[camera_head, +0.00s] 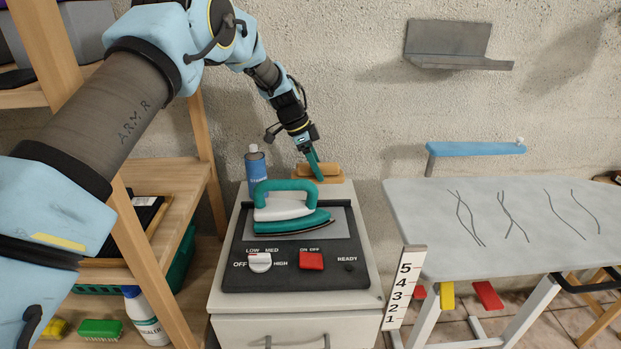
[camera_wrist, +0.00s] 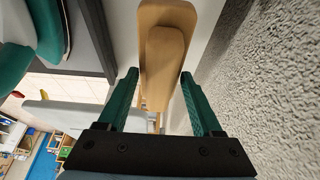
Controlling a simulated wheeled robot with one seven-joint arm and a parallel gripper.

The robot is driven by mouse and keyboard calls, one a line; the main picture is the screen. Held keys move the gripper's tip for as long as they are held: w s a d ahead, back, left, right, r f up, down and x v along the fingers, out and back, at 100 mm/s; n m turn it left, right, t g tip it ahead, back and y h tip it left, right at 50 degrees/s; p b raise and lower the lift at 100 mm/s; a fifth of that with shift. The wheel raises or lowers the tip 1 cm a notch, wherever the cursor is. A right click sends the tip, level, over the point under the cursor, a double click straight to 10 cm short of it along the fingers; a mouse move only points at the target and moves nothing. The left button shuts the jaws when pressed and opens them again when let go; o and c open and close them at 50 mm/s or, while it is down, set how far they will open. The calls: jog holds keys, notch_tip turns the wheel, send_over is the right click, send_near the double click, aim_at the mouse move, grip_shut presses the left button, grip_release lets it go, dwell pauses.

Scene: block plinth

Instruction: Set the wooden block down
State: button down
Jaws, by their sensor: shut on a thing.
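The wooden block (camera_wrist: 163,65) is a long, rounded piece of light brown wood between the green fingers of my gripper (camera_wrist: 158,95). My gripper is shut on it. In the head view the block (camera_head: 331,170) shows at the back of the white cabinet, with my gripper (camera_head: 314,165) pointing down at it from above. I cannot tell whether the two touch.
A green and white iron (camera_head: 290,208) rests on the cabinet's dark panel, just in front of the block. A blue bottle (camera_head: 257,175) stands to the left. The rough wall (camera_wrist: 270,75) is close behind. An ironing board (camera_head: 430,235) stands to the right.

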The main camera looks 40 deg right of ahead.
aim_at(317, 181)
jog(key=shift+f+p, duration=0.55)
jog(key=shift+f, duration=1.9)
jog(key=shift+c, duration=0.2)
grip_release()
jog(key=shift+r, duration=0.15)
jog(key=b+v, duration=0.3)
jog(key=v, duration=0.9)
